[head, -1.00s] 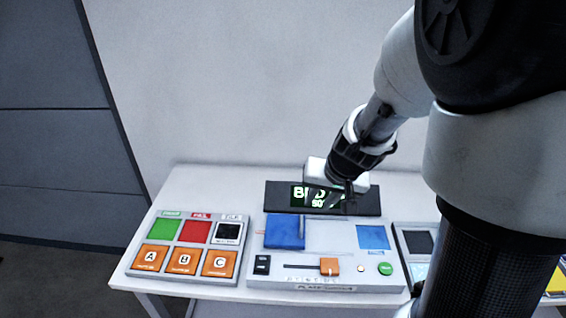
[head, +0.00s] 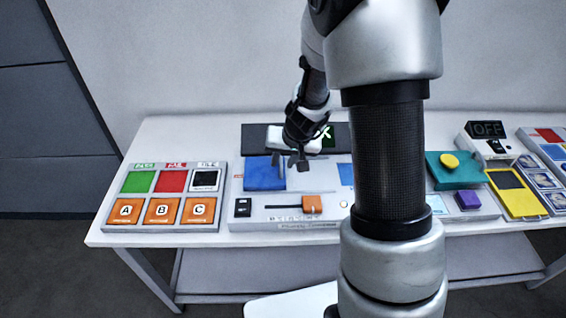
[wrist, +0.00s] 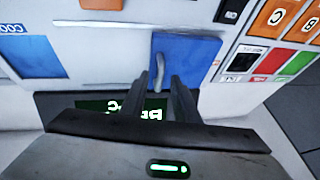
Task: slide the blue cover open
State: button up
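The blue cover (head: 262,176) lies flat on the left part of a white panel (head: 290,212). It also shows in the wrist view (wrist: 198,48), seen from the opposite side, with a small grey curved piece, perhaps its handle, on or in front of it. My gripper (head: 292,164) is over the cover's right side in the head view. Its two fingers are apart with nothing seen held between them. In the wrist view my gripper (wrist: 166,82) points at the cover's edge by the grey piece. Whether the fingers touch it I cannot tell.
A black display (head: 252,138) stands behind the cover. An orange slider knob (head: 312,204) sits in front. A button panel (head: 165,181) is to the left. A teal block with a yellow knob (head: 449,161) is to the right. My arm hides part of the table.

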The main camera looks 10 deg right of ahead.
grip_shut()
jog(key=shift+d+f, duration=0.15)
jog(key=shift+d, duration=0.1)
jog(key=s+d+b, duration=0.1)
jog(key=d+b, duration=0.1)
jog(key=d, duration=0.2)
jog(key=d+b, duration=0.3)
jog(key=d, duration=0.2)
jog(key=s+d+b, duration=0.1)
jog(key=d+b, duration=0.2)
jog(key=d, duration=0.1)
jog(key=shift+s+d, duration=0.15)
jog(key=shift+s, duration=0.15)
jog(key=shift+s+d, duration=0.1)
jog(key=shift+d, duration=0.1)
